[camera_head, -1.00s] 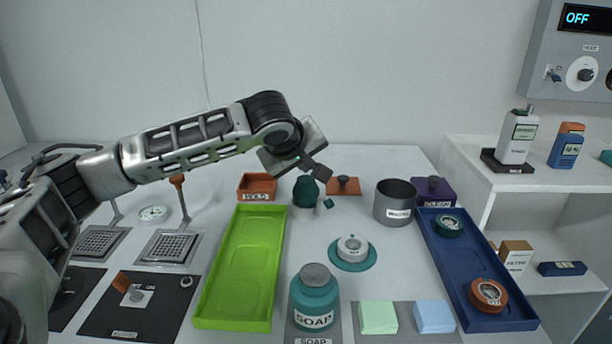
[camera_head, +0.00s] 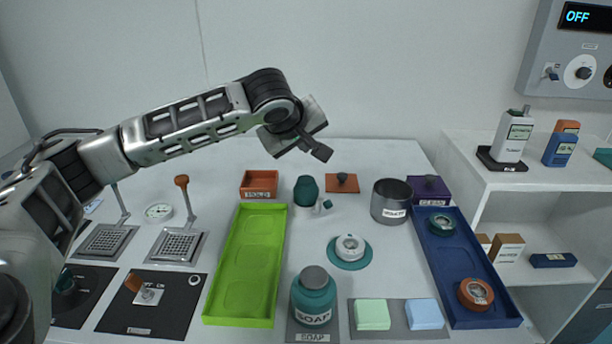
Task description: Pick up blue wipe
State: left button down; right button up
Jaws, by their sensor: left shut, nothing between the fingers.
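The blue wipe (camera_head: 424,314) is a light blue block lying on a grey mat (camera_head: 391,332) at the front right of the table. A light green wipe (camera_head: 372,314) lies beside it on the left, on the same mat. My left gripper (camera_head: 320,152) is shut and empty, raised over the back of the table, well behind and to the left of the blue wipe. My right gripper does not show.
A soap bottle (camera_head: 314,297) stands left of the wipes. A blue tray (camera_head: 456,262) with two round items lies to the right, a green tray (camera_head: 247,268) to the left. A grey pot (camera_head: 391,202) and a white-topped round piece on a teal disc (camera_head: 349,252) stand behind the wipes.

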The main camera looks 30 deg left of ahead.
aim_at(422, 315)
jog(key=k, duration=1)
